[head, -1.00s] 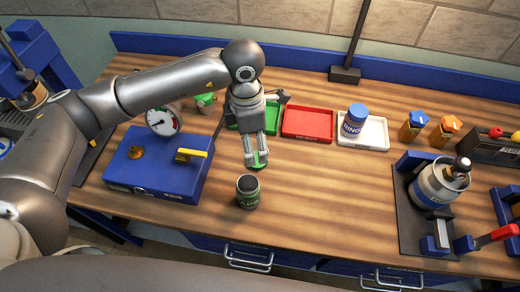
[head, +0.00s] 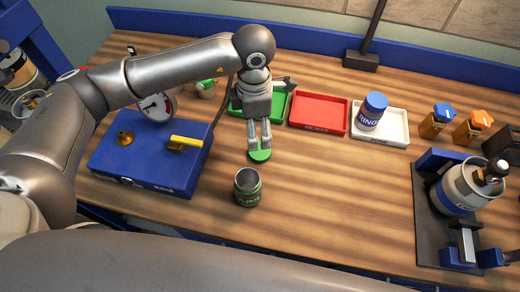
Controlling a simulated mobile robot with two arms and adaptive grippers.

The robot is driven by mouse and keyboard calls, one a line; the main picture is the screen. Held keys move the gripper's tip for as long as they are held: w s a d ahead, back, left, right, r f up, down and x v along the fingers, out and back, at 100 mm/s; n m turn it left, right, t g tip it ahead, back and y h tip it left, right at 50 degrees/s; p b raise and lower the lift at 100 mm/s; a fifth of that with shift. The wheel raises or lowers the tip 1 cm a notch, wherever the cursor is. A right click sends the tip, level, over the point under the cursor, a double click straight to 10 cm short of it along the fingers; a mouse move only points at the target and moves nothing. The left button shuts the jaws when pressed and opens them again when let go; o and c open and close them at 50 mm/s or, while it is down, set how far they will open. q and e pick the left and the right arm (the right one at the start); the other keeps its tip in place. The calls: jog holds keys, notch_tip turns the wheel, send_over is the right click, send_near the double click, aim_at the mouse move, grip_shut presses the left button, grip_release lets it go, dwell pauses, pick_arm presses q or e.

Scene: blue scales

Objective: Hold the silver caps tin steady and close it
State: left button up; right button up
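The silver caps tin (head: 247,188) stands upright on the bench near its front edge, open at the top, with a green label. My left gripper (head: 260,148) is behind the tin and slightly right of it, pointing down. Its fingers appear closed on a green round lid (head: 260,156), which is apart from the tin. Whether the lid touches the bench is hard to tell. My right gripper is out of view.
A blue box (head: 150,163) with a yellow handle stands left of the tin. Green (head: 279,104), red (head: 319,113) and white (head: 394,131) trays line the back; the white one holds a blue-capped jar (head: 371,111). A clamp stand (head: 430,225) is at right. Bench between is clear.

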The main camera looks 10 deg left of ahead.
pick_arm(q)
jog(key=p, duration=0.1)
send_over(257, 152)
notch_tip(257, 152, down, 4)
jog(key=shift+w+a+f, duration=0.1)
jog(key=shift+w+a, duration=0.05)
jog(key=shift+f, duration=0.55)
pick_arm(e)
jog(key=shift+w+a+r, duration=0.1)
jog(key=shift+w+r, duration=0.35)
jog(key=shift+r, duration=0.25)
pick_arm(q)
jog(key=shift+f+p, duration=0.45)
jog(key=shift+p, duration=0.25)
notch_tip(257, 152, down, 3)
jog(key=shift+f+p, duration=0.2)
jog(key=shift+p, duration=0.65)
jog(key=shift+f, duration=0.45)
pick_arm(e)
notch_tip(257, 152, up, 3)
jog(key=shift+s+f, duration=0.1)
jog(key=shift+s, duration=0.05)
pick_arm(q)
jog(key=c, duration=0.8)
